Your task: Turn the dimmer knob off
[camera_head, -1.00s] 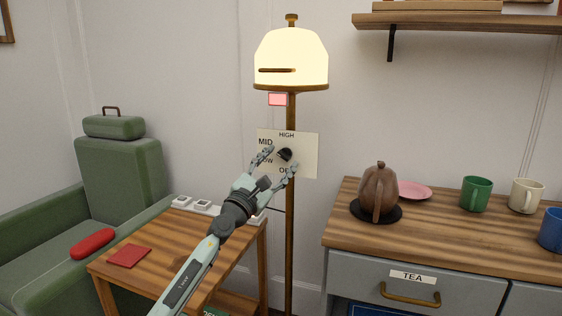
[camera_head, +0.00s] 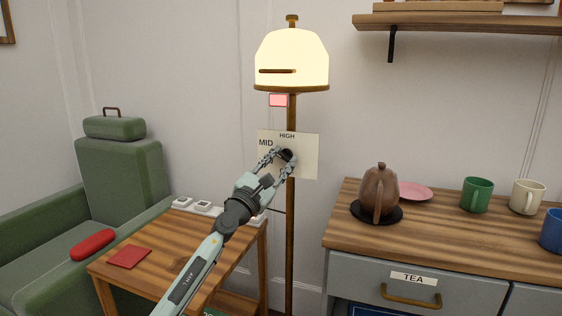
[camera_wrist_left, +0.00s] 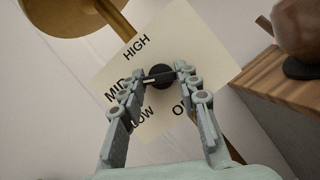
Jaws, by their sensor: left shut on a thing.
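The dimmer knob (camera_head: 288,155) is small, round and black, on a cream label plate (camera_head: 308,165) fixed to the lamp's pole. It also shows in the left wrist view (camera_wrist_left: 161,98), where its pale pointer mark lies on the side towards MID. The plate reads HIGH, MID, LOW and a partly covered OFF. My left gripper (camera_head: 279,154) has its two fingers on either side of the knob and is shut on it. The lamp shade (camera_head: 291,58) above glows warm and bright. My right gripper is out of view.
A small wooden table (camera_head: 150,262) with a red cloth (camera_head: 129,258) stands below my left arm. A green armchair (camera_head: 115,180) is at the left. A wooden-topped cabinet (camera_head: 440,235) with a brown teapot (camera_head: 374,195) and mugs is at the right.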

